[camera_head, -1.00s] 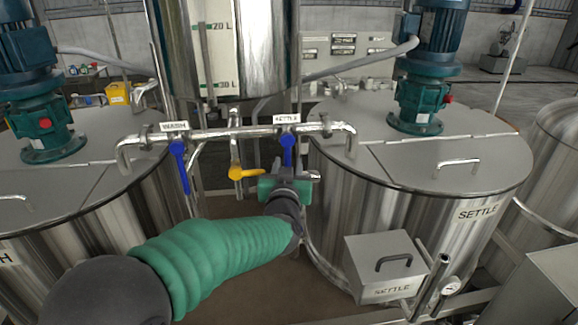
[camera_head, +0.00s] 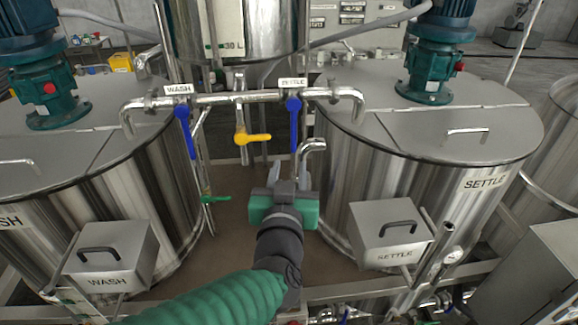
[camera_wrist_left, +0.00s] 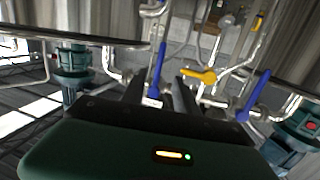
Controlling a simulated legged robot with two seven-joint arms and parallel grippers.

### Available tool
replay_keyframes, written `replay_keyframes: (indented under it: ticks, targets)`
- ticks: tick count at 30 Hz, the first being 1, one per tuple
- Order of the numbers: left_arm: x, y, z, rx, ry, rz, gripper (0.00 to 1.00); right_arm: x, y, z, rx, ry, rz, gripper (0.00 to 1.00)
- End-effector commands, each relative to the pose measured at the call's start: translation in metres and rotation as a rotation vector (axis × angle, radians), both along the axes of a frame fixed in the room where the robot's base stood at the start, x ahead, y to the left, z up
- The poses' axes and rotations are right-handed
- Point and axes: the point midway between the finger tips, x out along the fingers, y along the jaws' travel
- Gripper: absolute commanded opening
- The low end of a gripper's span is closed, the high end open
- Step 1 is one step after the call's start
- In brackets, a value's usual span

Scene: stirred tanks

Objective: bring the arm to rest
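My left arm comes in from the bottom of the head view, with a green sleeve and a dark wrist. Its gripper (camera_head: 288,180) is between the wash tank (camera_head: 110,190) and the settle tank (camera_head: 400,185), below the valve pipe (camera_head: 235,98). The fingers look apart and empty; they also show in the left wrist view (camera_wrist_left: 160,98). Two blue valve handles (camera_head: 187,130) (camera_head: 294,122) hang down from the pipe. A yellow handle (camera_head: 252,139) points right. The gripper appears apart from these handles. My right gripper is not in view.
A wash box (camera_head: 110,262) and a settle box (camera_head: 390,240) with dark handles stand before the tanks. A gauge (camera_head: 453,255) and metal tubes sit beside the settle box. A green lever (camera_head: 215,199) is left of the gripper. Brown floor shows between the tanks.

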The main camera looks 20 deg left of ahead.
Motion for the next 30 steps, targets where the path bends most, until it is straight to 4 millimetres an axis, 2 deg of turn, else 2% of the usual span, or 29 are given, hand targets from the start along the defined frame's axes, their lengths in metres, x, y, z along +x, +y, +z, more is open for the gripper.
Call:
replay_keyframes:
  ticks: [12, 14, 15, 17, 20, 21, 23, 24, 27, 30]
  targets:
    - [0.0, 0.0, -0.002, -0.001, 0.0, 0.0, 0.36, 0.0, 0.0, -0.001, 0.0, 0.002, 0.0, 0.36]
    - [0.002, -0.002, -0.01, -0.004, 0.012, -0.013, 0.36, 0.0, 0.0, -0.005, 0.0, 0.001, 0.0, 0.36]
    - [0.004, -0.005, -0.022, -0.009, 0.032, -0.035, 0.36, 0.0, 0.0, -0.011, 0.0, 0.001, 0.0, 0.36]
    - [0.01, -0.014, -0.054, -0.025, 0.086, -0.088, 0.36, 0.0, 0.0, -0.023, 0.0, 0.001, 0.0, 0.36]
    - [0.013, -0.032, -0.135, -0.073, 0.25, -0.209, 0.36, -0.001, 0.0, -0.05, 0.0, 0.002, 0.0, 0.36]
    - [0.009, -0.039, -0.173, -0.096, 0.337, -0.254, 0.36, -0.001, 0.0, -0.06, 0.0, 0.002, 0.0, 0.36]
    - [-0.002, -0.045, -0.227, -0.129, 0.474, -0.307, 0.36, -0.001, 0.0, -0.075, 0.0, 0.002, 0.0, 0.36]
    - [-0.013, -0.047, -0.262, -0.152, 0.57, -0.33, 0.36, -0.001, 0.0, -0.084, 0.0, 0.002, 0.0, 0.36]
    - [-0.052, -0.043, -0.342, -0.195, 0.818, -0.354, 0.36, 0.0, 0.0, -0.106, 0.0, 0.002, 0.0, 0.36]
    - [-0.095, -0.031, -0.398, -0.222, 1.033, -0.335, 0.36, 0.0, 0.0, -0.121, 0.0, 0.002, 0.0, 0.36]
